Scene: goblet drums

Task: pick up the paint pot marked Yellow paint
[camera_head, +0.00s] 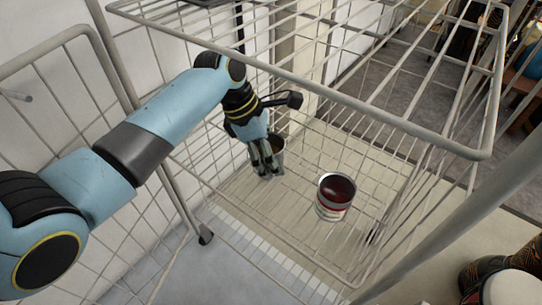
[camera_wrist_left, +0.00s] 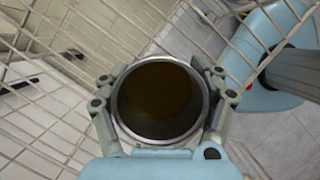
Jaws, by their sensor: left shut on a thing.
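My left gripper (camera_head: 266,168) reaches down into a wire basket and is shut on a metal paint pot (camera_head: 279,147). In the left wrist view the same pot (camera_wrist_left: 158,98) sits between the two fingers, one on each side of its rim. Its inside looks dark yellow-brown. Its label is not readable in either view. A second paint pot (camera_head: 335,191), with dark red contents and a pale and red label, stands upright in the basket to the right of the gripper. My right gripper is not in view.
The wire basket (camera_head: 385,122) has a raised rim and tall mesh sides around the pots and my left arm. Its floor between the pots is clear. A white wall lies at left. Patterned drums (camera_head: 480,272) stand at the lower right, outside the basket.

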